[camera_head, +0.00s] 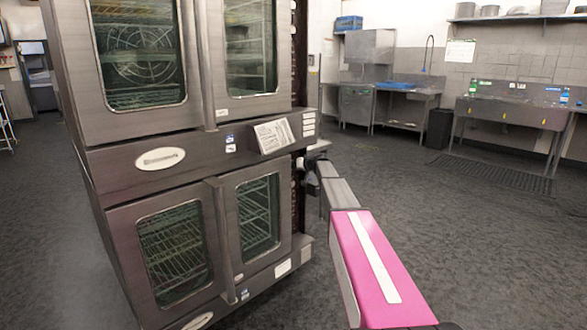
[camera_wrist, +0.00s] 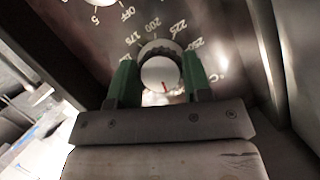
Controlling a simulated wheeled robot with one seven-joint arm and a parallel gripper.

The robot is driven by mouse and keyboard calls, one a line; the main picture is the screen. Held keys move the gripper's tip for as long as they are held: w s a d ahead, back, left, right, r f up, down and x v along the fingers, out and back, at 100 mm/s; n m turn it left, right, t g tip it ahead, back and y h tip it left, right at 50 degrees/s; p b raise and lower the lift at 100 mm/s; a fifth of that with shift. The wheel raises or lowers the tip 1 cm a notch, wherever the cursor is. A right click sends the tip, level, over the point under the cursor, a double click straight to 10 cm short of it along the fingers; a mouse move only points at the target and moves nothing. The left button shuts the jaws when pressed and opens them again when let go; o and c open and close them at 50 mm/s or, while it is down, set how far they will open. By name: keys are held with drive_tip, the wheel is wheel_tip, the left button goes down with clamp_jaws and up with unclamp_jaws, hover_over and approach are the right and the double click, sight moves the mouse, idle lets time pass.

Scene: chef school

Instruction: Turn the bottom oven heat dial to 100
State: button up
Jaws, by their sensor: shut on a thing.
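The double oven stands at the left in the head view, its lower oven (camera_head: 160,195) below the upper one. My arm reaches its right side, near the top of the lower oven; the dial is hidden in that view. In the wrist view a round silver heat dial (camera_wrist: 158,72) with a red mark on its lower part sits on a dark panel. Printed marks 175, 200, 225 and 250 show around its top; 100 cannot be made out. My gripper (camera_wrist: 160,80) has its two green fingers on either side of the dial, shut on it.
A second dial (camera_wrist: 97,3), cut off by the frame edge, sits at the upper left of the panel, with OFF beside it. Steel sinks (camera_head: 512,112) and a dark bin (camera_head: 438,128) stand at the back right. The floor (camera_head: 460,230) right of my arm is clear.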

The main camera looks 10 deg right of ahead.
drive_tip(key=m+y, duration=0.2)
drive_tip(key=m, duration=0.1)
drive_tip(key=m+y, duration=0.2)
drive_tip(key=m, duration=0.1)
drive_tip(key=shift+d+f+m+g, duration=0.1)
drive_tip(key=shift+m+g, duration=0.3)
idle(0.4)
drive_tip(key=o, duration=0.9)
drive_tip(key=v, duration=1)
drive_tip(key=shift+s+d, duration=0.15)
drive_tip(key=shift+d, duration=0.2)
